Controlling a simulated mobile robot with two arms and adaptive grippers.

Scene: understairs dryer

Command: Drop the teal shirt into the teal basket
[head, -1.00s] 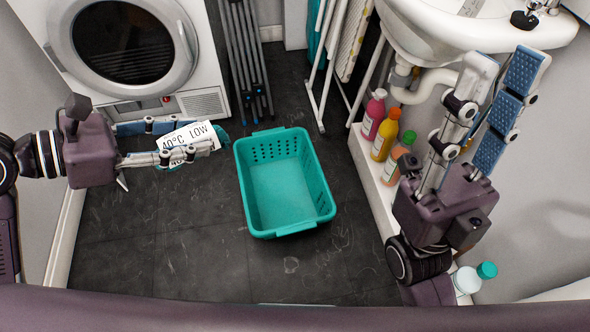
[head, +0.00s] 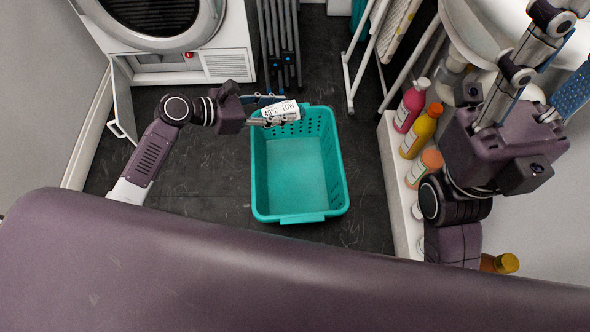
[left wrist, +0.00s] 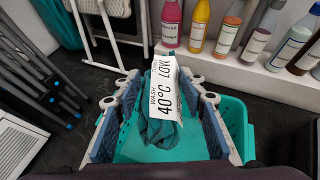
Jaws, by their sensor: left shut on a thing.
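The teal basket (head: 300,168) stands upright on the dark floor in the middle of the head view, and its inside looks empty there. My left gripper (head: 278,114) is over the basket's far left corner. It is shut on the teal shirt (left wrist: 160,132), which hangs bunched between the fingers (left wrist: 160,110) in the left wrist view. A white label reading "WASH 40°C LOW" lies across the shirt and hides much of it. The basket (left wrist: 237,125) shows behind and below the fingers. My right gripper (head: 545,70) is raised at the right, its fingers partly out of frame.
A white dryer (head: 180,40) stands at the back left, with a small flap open beside it. Folded racks (head: 278,45) lean at the back. Several bottles (head: 425,130) line a white ledge at the right, below a sink (head: 480,40). Floor is clear left of the basket.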

